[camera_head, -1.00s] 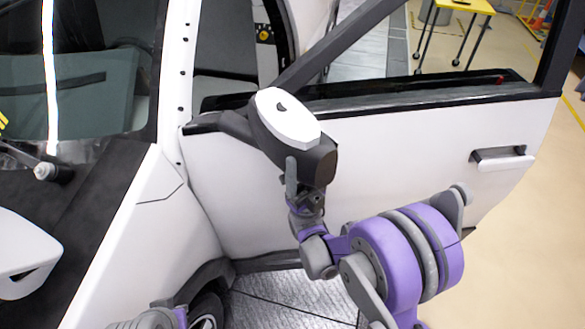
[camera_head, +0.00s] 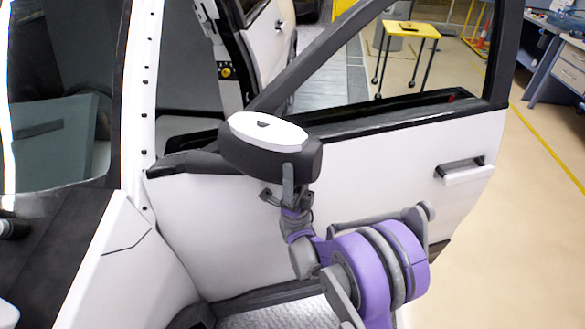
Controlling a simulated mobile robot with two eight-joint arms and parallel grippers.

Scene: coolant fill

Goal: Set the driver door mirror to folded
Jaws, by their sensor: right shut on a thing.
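The driver door mirror (camera_head: 268,131) has a white cap and a black housing. It sits on a black arm at the front corner of the open white driver door (camera_head: 350,185) and sticks out from the door. My right gripper (camera_head: 287,190) is at the lower right edge of the mirror housing, shut on it, with one grey finger showing against the housing. The other finger is mostly hidden. My left gripper is out of view.
The door stands open, with its handle (camera_head: 464,170) at the right. The windshield (camera_head: 60,110) and white fender (camera_head: 135,265) are at the left. A yellow cart (camera_head: 411,30) stands behind the door. Clear floor lies at the right.

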